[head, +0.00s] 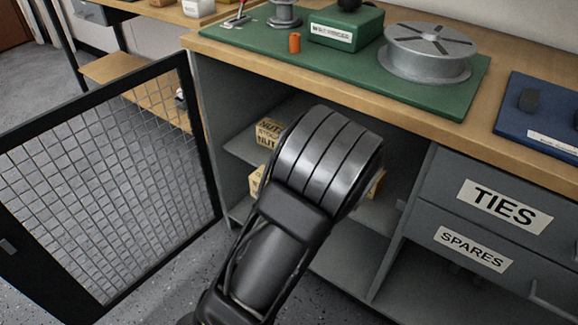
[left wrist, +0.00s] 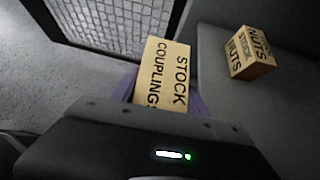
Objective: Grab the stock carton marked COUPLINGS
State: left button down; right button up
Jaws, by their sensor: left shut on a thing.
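The tan carton marked STOCK COUPLINGS (left wrist: 160,75) is in the middle of the left wrist view, its lettered face towards the camera. My left gripper (left wrist: 163,100) is shut on it, with purplish finger parts showing at both sides of the carton. In the head view my left arm reaches into the open cupboard and hides its own gripper. Tan carton parts show on either side of the arm, at the left (head: 256,182) and at the right (head: 377,184); I cannot tell which belongs to the held carton. My right gripper is in neither view.
A NUTS carton (head: 268,131) stands on the upper shelf; a NUTS carton also shows in the left wrist view (left wrist: 250,52). The mesh door (head: 110,180) stands open at left. Drawers marked TIES (head: 504,206) and SPARES (head: 472,249) are at right. The worktop (head: 425,115) overhangs the opening.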

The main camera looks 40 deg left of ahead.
pick_arm(q)
jog(key=s+p, duration=0.1)
jog(key=s, duration=0.5)
jog(key=shift+s, duration=0.25)
dwell(0.3)
